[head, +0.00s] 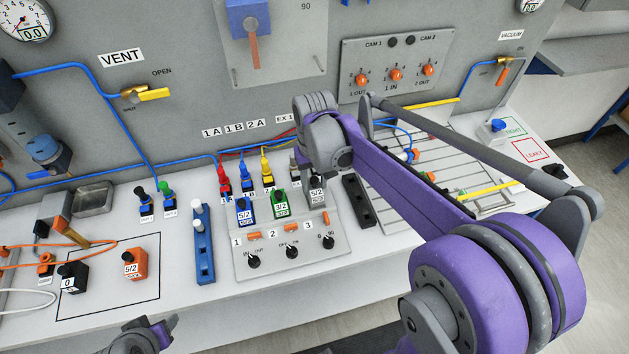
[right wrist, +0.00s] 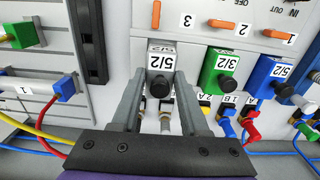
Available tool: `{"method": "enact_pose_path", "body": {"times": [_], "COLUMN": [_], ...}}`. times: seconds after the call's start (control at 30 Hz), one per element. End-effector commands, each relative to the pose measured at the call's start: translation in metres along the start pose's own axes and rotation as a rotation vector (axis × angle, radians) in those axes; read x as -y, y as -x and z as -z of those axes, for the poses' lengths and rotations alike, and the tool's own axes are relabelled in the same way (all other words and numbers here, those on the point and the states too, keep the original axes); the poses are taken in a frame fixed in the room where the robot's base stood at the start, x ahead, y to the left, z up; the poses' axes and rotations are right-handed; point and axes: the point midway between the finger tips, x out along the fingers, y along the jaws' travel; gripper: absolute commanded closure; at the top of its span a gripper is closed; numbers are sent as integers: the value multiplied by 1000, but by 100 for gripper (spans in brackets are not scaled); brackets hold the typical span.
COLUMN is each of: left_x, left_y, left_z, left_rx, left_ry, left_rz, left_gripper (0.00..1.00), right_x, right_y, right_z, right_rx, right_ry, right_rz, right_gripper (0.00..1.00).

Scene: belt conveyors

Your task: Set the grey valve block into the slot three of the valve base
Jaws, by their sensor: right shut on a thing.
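The grey valve block (head: 317,184), labelled 5/2, is at the third position of the valve base (head: 290,262). It also shows in the right wrist view (right wrist: 161,58). My right gripper (right wrist: 160,88) is shut on it, one finger at each side. The block lines up with the number 3 on the base. I cannot tell whether it is fully seated. A blue 5/2 block (head: 245,210) stands in slot one and a green 3/2 block (head: 280,204) in slot two. My left gripper is out of view; only a piece of its arm shows at the bottom left.
A black rail (head: 359,204) lies right of the base and a blue rail (head: 203,245) left of it. Coloured plugs with hoses (head: 267,175) stand behind the blocks. An orange 5/2 block (head: 135,264) and a black block (head: 72,277) are at the left.

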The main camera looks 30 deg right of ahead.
Motion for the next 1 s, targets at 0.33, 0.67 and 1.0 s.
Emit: {"method": "enact_pose_path", "body": {"times": [0.33,0.67,1.0], "left_x": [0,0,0], "left_y": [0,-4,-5], "left_z": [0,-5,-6], "left_rx": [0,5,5], "left_ry": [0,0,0], "left_rz": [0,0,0], "left_gripper": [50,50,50], "right_x": [0,0,0], "right_y": [0,-7,-8], "right_z": [0,0,0], "right_rx": [0,1,0], "right_ry": [0,0,0], "right_rz": [0,0,0], "right_gripper": [100,100,100]}}
